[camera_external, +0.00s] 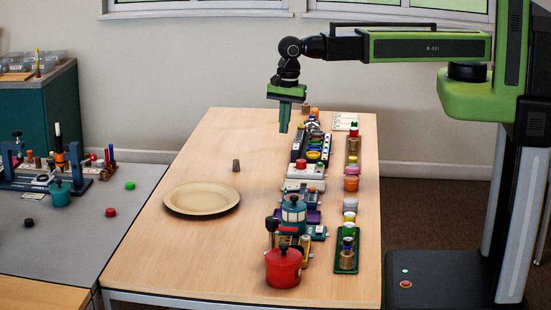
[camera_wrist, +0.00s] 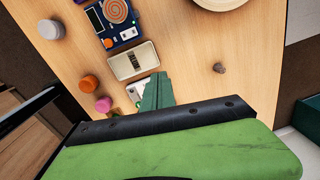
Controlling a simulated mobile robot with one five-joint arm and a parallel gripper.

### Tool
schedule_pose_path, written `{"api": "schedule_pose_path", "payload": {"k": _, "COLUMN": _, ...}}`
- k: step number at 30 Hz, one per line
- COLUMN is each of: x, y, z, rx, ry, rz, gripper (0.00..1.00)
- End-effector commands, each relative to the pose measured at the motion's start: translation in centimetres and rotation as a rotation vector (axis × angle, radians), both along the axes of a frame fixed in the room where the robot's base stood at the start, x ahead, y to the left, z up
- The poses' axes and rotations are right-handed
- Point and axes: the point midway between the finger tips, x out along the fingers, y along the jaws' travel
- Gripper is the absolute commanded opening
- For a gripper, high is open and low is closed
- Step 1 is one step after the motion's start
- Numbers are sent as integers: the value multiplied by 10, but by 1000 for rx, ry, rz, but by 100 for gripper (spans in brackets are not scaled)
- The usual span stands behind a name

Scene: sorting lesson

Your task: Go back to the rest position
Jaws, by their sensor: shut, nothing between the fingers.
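My gripper (camera_external: 284,127) hangs from my raised green arm above the far part of the wooden table (camera_external: 150,255), pointing down. Its green fingers are together with nothing between them, and it looks clear of the tabletop. In the wrist view the gripper (camera_wrist: 157,92) shows at the lower middle, over the table with small devices beyond it. The task names no other object.
A row of devices and small jars runs along the table's right side, with a red pot (camera_external: 283,268) at the near end. A beige plate (camera_external: 201,199) and a small grey-brown piece (camera_external: 236,165) are on the left. The table's near left is bare.

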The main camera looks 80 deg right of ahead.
Motion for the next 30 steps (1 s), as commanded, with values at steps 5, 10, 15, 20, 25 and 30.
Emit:
{"api": "schedule_pose_path", "payload": {"k": 5, "x": -3, "y": -100, "z": 0, "rx": -6, "ry": 10, "rz": -38, "gripper": 0}}
{"api": "schedule_pose_path", "payload": {"k": 10, "x": -24, "y": -171, "z": 0, "rx": -25, "ry": 29, "rz": 255, "gripper": 0}}
{"api": "schedule_pose_path", "payload": {"k": 15, "x": -51, "y": -210, "z": 0, "rx": -42, "ry": 49, "rz": 712, "gripper": 0}}
{"api": "schedule_pose_path", "payload": {"k": 20, "x": -70, "y": -212, "z": 0, "rx": -55, "ry": 57, "rz": 1252, "gripper": 0}}
{"api": "schedule_pose_path", "payload": {"k": 25, "x": -73, "y": -211, "z": 0, "rx": -60, "ry": 58, "rz": 1613, "gripper": 0}}
{"api": "schedule_pose_path", "payload": {"k": 30, "x": -72, "y": -211, "z": 0, "rx": -62, "ry": 56, "rz": 1709, "gripper": 0}}
